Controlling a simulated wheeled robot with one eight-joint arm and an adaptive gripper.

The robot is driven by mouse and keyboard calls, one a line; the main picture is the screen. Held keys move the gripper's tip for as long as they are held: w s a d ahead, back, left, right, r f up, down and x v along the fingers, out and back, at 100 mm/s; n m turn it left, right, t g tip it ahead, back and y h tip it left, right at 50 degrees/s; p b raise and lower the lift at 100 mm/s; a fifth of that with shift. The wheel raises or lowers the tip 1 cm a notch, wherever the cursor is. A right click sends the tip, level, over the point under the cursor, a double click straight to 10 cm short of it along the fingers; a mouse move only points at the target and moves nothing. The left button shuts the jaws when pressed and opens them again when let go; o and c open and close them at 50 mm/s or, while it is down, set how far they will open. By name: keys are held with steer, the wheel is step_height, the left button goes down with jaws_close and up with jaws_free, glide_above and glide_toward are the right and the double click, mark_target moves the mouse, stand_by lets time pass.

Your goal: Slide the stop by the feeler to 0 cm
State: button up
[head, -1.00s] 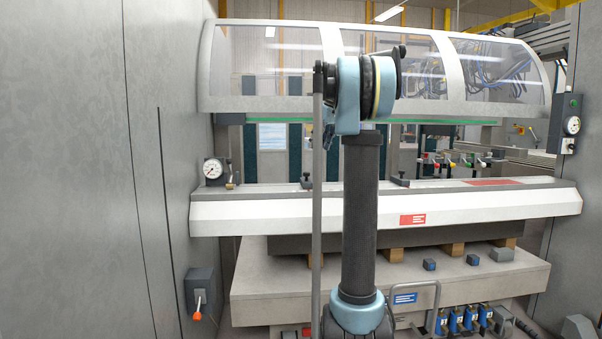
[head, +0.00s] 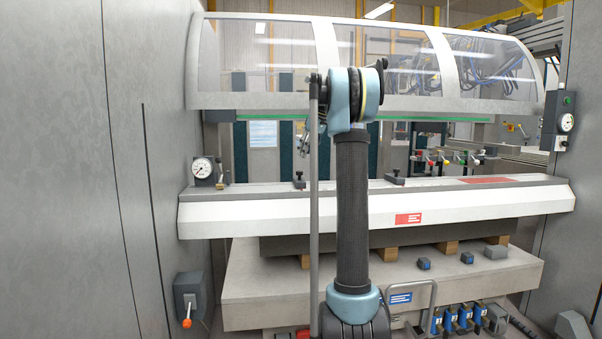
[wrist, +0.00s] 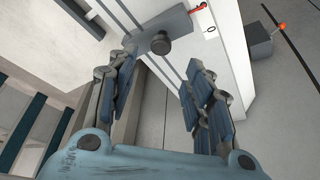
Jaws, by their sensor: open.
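Two small dark stops sit on the white beam (head: 250,213) in the head view: a left stop (head: 299,181) and a right stop (head: 395,180). A dial gauge (head: 203,168) with a small brass piece beside it stands at the beam's left end; I cannot tell for sure if this is the feeler. In the wrist view my gripper (wrist: 162,72) is open and empty. A grey block with a round dark knob (wrist: 159,44) lies just beyond the fingertips, apparently a stop on the rail. The scale reading cannot be made out.
A lever box (head: 188,297) with an orange knob is on the left wall; it also shows in the wrist view (wrist: 260,38). A clear curved guard (head: 265,60) spans above the beam. A grey table (head: 250,290) with several small blocks lies below.

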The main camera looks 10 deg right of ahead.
mark_target(299, 178)
steer(key=x, duration=0.9)
steer(key=shift+a+f, duration=0.1)
steer(key=shift+f, duration=0.1)
steer(key=shift+c, duration=0.3)
jaws_close()
steer(key=shift+a, duration=2.75)
